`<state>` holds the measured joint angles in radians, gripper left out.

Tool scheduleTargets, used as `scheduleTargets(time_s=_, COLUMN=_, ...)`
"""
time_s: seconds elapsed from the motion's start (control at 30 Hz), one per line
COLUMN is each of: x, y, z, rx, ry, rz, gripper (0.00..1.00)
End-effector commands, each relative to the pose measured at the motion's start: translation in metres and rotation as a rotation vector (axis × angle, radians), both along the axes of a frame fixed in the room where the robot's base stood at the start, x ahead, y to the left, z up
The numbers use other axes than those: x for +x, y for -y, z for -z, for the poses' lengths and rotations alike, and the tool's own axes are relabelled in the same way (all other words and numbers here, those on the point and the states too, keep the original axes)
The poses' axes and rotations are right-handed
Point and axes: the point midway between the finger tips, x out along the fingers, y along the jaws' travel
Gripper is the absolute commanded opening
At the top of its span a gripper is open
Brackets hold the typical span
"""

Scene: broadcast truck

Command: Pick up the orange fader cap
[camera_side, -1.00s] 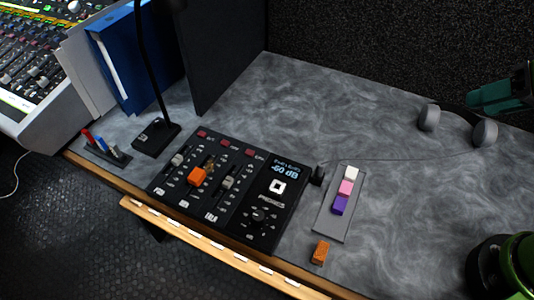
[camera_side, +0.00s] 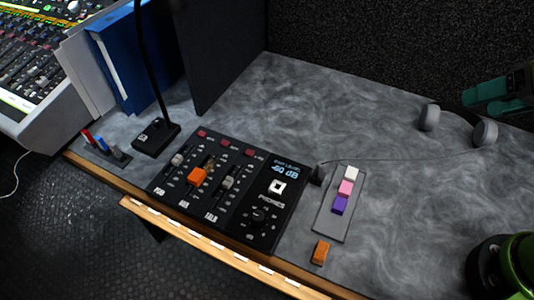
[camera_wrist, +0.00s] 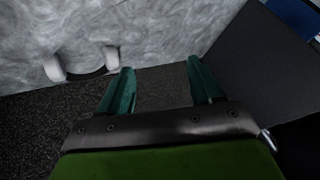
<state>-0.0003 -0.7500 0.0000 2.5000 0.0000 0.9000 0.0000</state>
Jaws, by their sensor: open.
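An orange cap (camera_side: 320,252) lies loose on the grey counter near its front edge, right of the mixer. A second orange cap (camera_side: 198,175) sits on a fader of the black mixer (camera_side: 262,240). I cannot tell from looks alone which one is the fader cap of the task. My gripper (camera_side: 482,101) is at the upper right, far from both and near the headphones. In the wrist view my gripper (camera_wrist: 160,72) shows two green fingers spread apart with nothing between them. No orange cap shows in the wrist view.
A grey strip (camera_side: 328,226) holds white, pink and purple caps beside the loose orange one. Headphones (camera_side: 429,118) lie at the back right. A gooseneck microphone base (camera_side: 155,137) and a blue binder (camera_side: 133,62) stand at the left. The right middle of the counter is clear.

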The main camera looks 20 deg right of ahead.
Motion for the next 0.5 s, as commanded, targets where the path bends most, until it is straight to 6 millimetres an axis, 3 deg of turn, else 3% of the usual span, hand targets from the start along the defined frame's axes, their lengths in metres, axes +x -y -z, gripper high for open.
scheduleTargets(time_s=0.17, x=0.003, y=-0.020, z=0.014, rx=-0.005, ry=-0.068, rz=-0.082, gripper=0.65)
scheduleTargets(time_s=0.27, x=0.019, y=-0.046, z=0.016, rx=-0.028, ry=-0.120, rz=-0.184, gripper=0.65)
scheduleTargets(time_s=0.5, x=0.074, y=-0.144, z=0.016, rx=-0.146, ry=-0.195, rz=-0.491, gripper=0.65)
